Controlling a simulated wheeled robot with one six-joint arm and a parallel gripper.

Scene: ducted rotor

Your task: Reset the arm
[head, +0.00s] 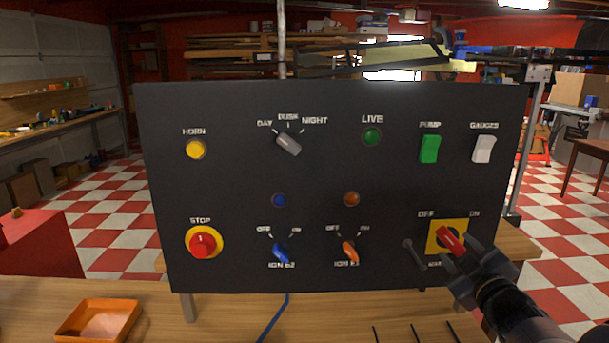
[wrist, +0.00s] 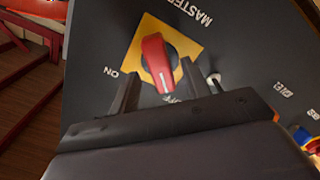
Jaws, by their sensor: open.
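My gripper (head: 462,252) is at the lower right of the black control panel (head: 240,180). It is open, its jaws close to the red master knob (head: 450,239) on its yellow plate (head: 434,226). In the wrist view, the red knob (wrist: 158,62) shows between and just beyond the two fingers of my gripper (wrist: 160,85); whether they touch it I cannot tell. The word MASTER is printed beside the yellow plate (wrist: 190,43). A small grey lever (head: 411,250) stands left of the knob, and it also shows beside the right finger in the wrist view (wrist: 213,80).
The panel also carries a red stop button (head: 203,243), a blue knob (head: 281,252), an orange knob (head: 349,251), a green pump switch (head: 430,148) and a white gauges switch (head: 483,148). An orange tray (head: 133,312) lies on the wooden bench (head: 220,322).

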